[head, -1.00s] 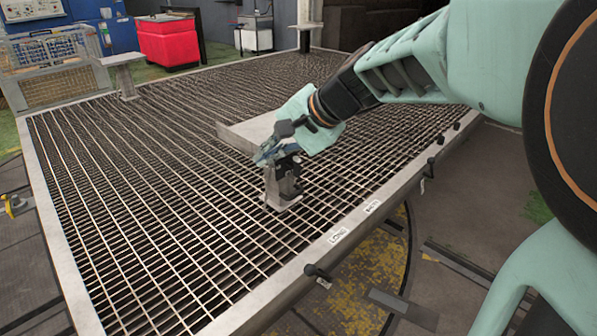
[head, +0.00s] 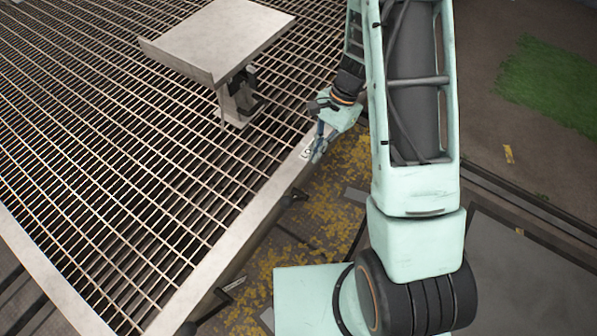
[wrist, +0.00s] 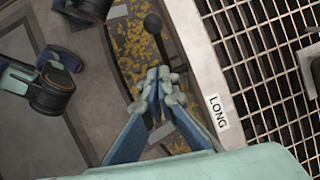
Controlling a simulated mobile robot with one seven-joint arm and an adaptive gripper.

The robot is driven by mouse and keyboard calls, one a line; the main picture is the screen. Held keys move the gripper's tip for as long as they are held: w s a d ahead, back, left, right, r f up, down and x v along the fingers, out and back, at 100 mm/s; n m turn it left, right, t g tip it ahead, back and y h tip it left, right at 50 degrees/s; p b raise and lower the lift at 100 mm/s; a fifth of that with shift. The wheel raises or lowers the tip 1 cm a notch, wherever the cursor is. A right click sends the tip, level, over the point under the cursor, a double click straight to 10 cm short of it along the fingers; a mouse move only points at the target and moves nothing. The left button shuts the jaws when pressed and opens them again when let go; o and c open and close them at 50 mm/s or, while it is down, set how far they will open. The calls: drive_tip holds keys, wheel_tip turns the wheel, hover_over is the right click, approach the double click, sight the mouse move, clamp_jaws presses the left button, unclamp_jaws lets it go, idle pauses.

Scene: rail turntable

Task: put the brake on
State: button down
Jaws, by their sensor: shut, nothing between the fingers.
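A brake lever with a black ball knob (wrist: 152,24) shows in the wrist view, beside the turntable's pale edge. Its thin shaft runs from the knob toward my fingertips. My gripper (wrist: 162,80) is shut and empty, with its fingertips close to the shaft; I cannot tell whether they touch it. In the head view my gripper (head: 317,152) is at the outer edge of the turntable frame (head: 215,262), pointing down. A white label reading LONG (wrist: 218,112) is on the frame right of the fingers in the wrist view.
The turntable's metal grating (head: 110,150) fills the left of the head view. A grey plate (head: 215,38) stands on a post (head: 238,98) on the grating. Yellow-patched floor (head: 330,222) lies below the edge. Another dark fitting (head: 187,328) sits at the lower edge.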

drive_tip(key=shift+s, duration=0.15)
drive_tip(key=b, duration=0.4)
hover_over(295, 200)
drive_tip(key=shift+d+f, duration=0.15)
drive_tip(key=shift+f, duration=5.25)
drive_tip(key=shift+f, duration=0.1)
